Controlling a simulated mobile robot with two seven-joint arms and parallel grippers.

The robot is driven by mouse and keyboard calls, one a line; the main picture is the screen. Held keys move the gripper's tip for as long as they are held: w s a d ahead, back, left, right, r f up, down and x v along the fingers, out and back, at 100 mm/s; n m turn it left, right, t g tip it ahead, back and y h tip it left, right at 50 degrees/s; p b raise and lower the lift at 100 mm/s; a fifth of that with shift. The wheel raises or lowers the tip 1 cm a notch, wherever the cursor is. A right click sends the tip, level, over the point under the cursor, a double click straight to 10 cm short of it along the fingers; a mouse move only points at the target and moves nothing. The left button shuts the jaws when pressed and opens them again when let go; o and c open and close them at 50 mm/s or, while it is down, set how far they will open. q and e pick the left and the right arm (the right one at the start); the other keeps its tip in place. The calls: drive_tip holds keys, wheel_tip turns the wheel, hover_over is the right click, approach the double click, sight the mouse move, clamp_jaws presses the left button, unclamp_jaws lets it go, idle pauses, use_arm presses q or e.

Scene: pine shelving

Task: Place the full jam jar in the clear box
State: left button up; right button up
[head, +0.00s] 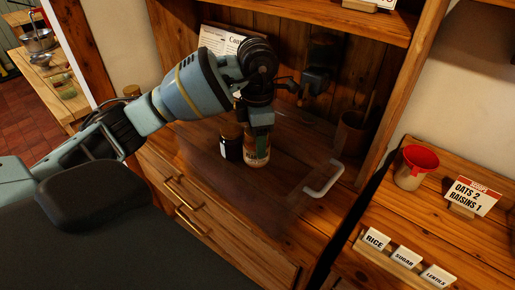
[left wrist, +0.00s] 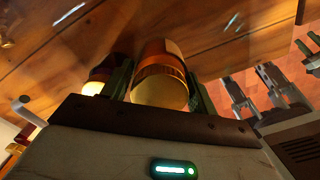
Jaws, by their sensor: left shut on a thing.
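My left gripper (head: 258,128) points down and is shut on a jar (head: 256,152) with a pale label and reddish-brown contents. In the left wrist view the jar (left wrist: 160,85) sits between the two fingers, its round golden end facing the camera. A second, dark jar (head: 230,142) stands close beside it, and also shows in the left wrist view (left wrist: 97,82). A faint see-through panel with a white handle (head: 324,179) looks like the clear box; its walls are hard to make out. I cannot tell whether the held jar touches the surface below. How full it is does not show clearly.
A brown cup (head: 351,133) stands at the cabinet's right wall. A red-rimmed cup (head: 412,167) and an oats-and-raisins card (head: 471,195) stand on the right shelf, behind rice, sugar and lentils labels (head: 407,257). Grey metal prongs (left wrist: 268,82) show in the left wrist view.

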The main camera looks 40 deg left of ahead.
use_arm(q)
drive_tip(key=shift+f, duration=1.8)
use_arm(e)
drive_tip(key=shift+s+f, duration=0.1)
drive_tip(key=shift+s, duration=0.15)
use_arm(q)
drive_tip(key=shift+f, duration=0.2)
drive_tip(key=o, duration=1.2)
use_arm(e)
drive_tip(key=shift+w, duration=0.1)
use_arm(q)
drive_tip(key=shift+r, duration=0.3)
wheel_tip(320, 180, up, 12)
drive_tip(key=shift+f+p, duration=0.2)
drive_tip(key=shift+p, duration=0.35)
use_arm(e)
drive_tip(key=shift+w+d+r, duration=0.1)
drive_tip(key=shift+w+r, duration=0.5)
drive_tip(key=shift+r, duration=0.25)
